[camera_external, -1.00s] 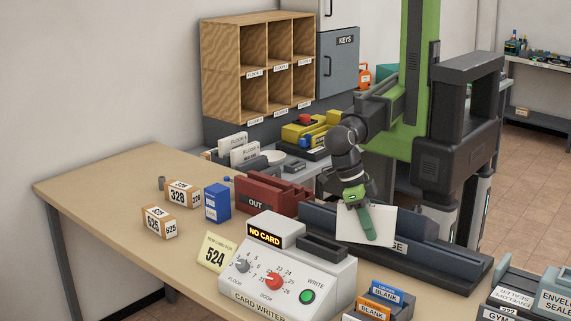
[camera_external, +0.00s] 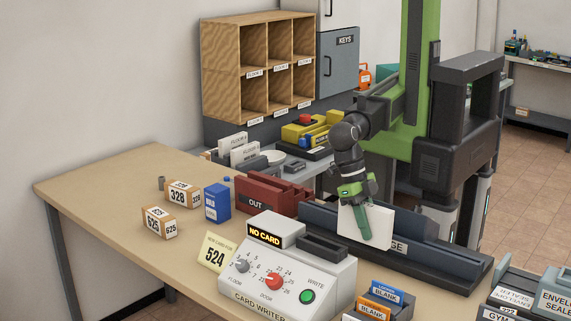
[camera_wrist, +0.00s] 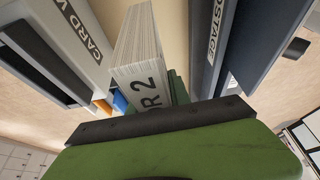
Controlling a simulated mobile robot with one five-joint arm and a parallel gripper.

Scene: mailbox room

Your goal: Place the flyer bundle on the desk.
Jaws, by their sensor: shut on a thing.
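The flyer bundle (camera_external: 379,224) is a white stack of sheets, held upright by my gripper (camera_external: 362,215), whose green finger lies across its near face. In the wrist view the bundle (camera_wrist: 140,50) shows sheet edges and printed text ending in "OR 2", between the green and black jaw parts (camera_wrist: 170,115). My gripper is shut on it. The bundle is in front of the dark postage machine and behind the card writer. The desk (camera_external: 110,195) is tan wood; whether the bundle touches it is hidden.
The card writer (camera_external: 290,275) stands close in front, and the postage machine (camera_external: 430,262) right behind. A red OUT tray (camera_external: 265,195), a blue box (camera_external: 217,203) and two small numbered boxes (camera_external: 160,222) stand to the left. The desk's far left is clear.

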